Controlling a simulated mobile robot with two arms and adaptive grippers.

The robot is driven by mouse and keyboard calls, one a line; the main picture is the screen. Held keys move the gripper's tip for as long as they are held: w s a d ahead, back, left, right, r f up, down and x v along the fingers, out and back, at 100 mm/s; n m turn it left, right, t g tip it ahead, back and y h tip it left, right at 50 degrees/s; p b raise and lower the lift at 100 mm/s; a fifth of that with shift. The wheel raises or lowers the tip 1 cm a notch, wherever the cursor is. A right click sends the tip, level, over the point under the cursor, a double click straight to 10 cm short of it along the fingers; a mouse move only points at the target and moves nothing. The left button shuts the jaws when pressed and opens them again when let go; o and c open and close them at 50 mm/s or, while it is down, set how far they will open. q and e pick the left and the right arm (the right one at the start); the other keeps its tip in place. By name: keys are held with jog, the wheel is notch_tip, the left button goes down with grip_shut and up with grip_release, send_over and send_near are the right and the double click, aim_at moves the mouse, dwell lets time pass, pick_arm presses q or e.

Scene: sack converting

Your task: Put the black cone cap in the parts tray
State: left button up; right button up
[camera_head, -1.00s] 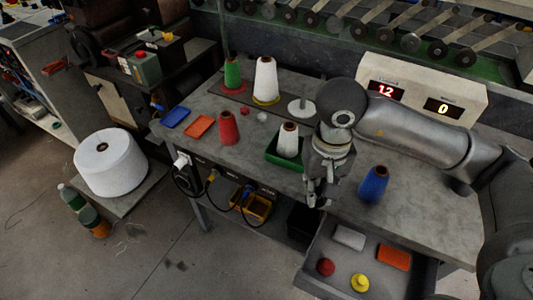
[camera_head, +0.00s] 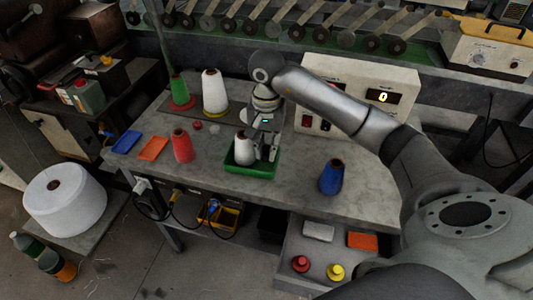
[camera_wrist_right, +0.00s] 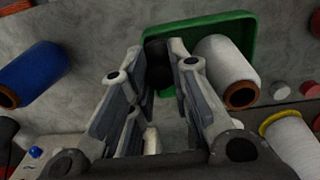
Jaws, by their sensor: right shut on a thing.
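My right gripper (camera_head: 264,154) points down at the right part of the green tray (camera_head: 250,173) on the table. In the right wrist view, its fingers (camera_wrist_right: 158,62) are shut on a dark round thing, which looks like the black cone cap (camera_wrist_right: 156,50). The cap is at the tray's inside or just above it; I cannot tell if it touches the floor. A white yarn cone (camera_head: 243,148) is in the tray, just left of the fingers. It also shows in the right wrist view (camera_wrist_right: 226,65). My left gripper is out of view.
A blue cone (camera_head: 331,177) stands right of the tray, a red cone (camera_head: 182,146) left of it. Green (camera_head: 181,92) and white (camera_head: 215,90) cones stand behind. An open drawer (camera_head: 290,247) below holds red and yellow caps and two blocks. Table between tray and blue cone is clear.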

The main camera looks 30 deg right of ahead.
send_over(267, 164)
notch_tip(267, 164, down, 4)
jog(key=shift+s+f, duration=0.1)
jog(key=shift+f, duration=0.15)
notch_tip(267, 164, down, 3)
jog(key=shift+r+p, duration=0.1)
jog(key=shift+p, duration=0.7)
jog(key=shift+f, duration=0.2)
jog(key=shift+f, duration=0.2)
jog(key=o, duration=0.5)
jog(key=shift+r, duration=0.1)
